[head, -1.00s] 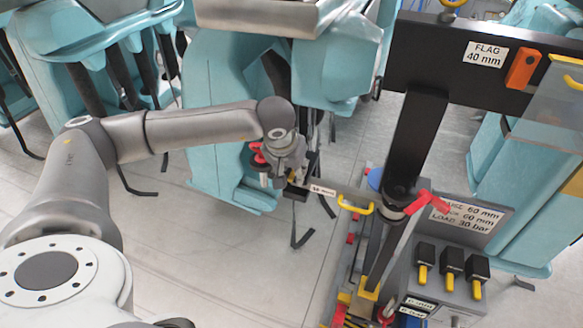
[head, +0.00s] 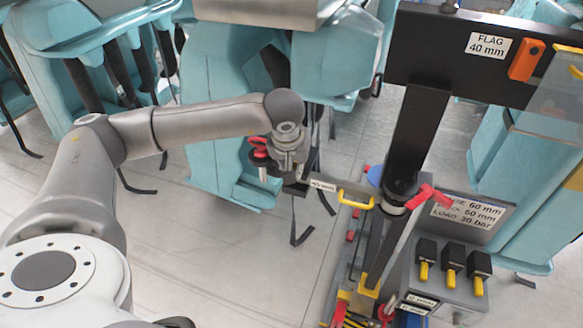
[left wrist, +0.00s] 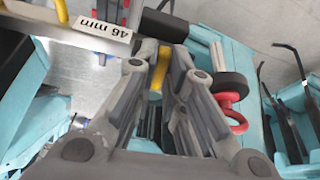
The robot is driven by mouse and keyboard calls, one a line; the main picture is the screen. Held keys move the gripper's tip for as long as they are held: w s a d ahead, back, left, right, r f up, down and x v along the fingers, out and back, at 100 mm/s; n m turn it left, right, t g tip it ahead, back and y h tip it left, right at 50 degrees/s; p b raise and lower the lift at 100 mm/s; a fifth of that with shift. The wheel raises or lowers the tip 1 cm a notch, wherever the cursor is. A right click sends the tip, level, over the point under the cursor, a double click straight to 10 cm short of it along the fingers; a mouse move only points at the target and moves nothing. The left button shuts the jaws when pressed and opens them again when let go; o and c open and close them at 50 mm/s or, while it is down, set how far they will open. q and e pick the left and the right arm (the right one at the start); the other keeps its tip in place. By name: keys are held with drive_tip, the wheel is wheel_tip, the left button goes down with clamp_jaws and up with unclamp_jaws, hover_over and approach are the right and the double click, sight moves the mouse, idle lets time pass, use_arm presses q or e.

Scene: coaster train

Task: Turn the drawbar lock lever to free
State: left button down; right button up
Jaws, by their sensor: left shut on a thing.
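My left gripper (head: 292,172) reaches down from the left arm beside the gauge stand. In the left wrist view its fingers (left wrist: 160,100) are closed around a yellow lever (left wrist: 157,72), the likely drawbar lock lever. The lever runs up toward a black block (left wrist: 163,25). The fingers cover the gripped end. My right gripper is not in view.
A yellow handle (head: 356,201) and a red lever (head: 429,198) are right of the gripper, by the black post (head: 412,135). A red ring (head: 259,147) is close on its left. Teal seats (head: 225,170) stand behind. Floor is free at front left.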

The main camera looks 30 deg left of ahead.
use_arm(q)
drive_tip(key=d+n+b, duration=0.1)
drive_tip(key=n, duration=0.1)
drive_tip(key=w+n+g+y+b, duration=0.1)
drive_tip(key=n+b, duration=0.1)
drive_tip(key=w+d+n+y+b, duration=0.1)
drive_tip(key=n+b, duration=0.1)
drive_tip(key=n, duration=0.1)
drive_tip(key=shift+w+d+g, duration=0.1)
drive_tip(key=shift+d+g, duration=0.2)
drive_tip(key=n, duration=0.1)
drive_tip(key=w+n, duration=0.1)
drive_tip(key=shift+d+n+g+y+b, duration=0.25)
drive_tip(key=shift+n+g+y+b, duration=0.05)
drive_tip(key=shift+g+b, duration=0.1)
drive_tip(key=shift+w+d+r+n+g, duration=0.1)
drive_tip(key=shift+w+n+g, duration=0.25)
drive_tip(key=shift+n, duration=0.35)
drive_tip(key=shift+w+d+n+g, duration=0.1)
drive_tip(key=shift+w+n+g, duration=0.2)
drive_tip(key=shift+n, duration=0.4)
drive_tip(key=shift+a, duration=0.1)
drive_tip(key=c, duration=1.5)
unclamp_jaws()
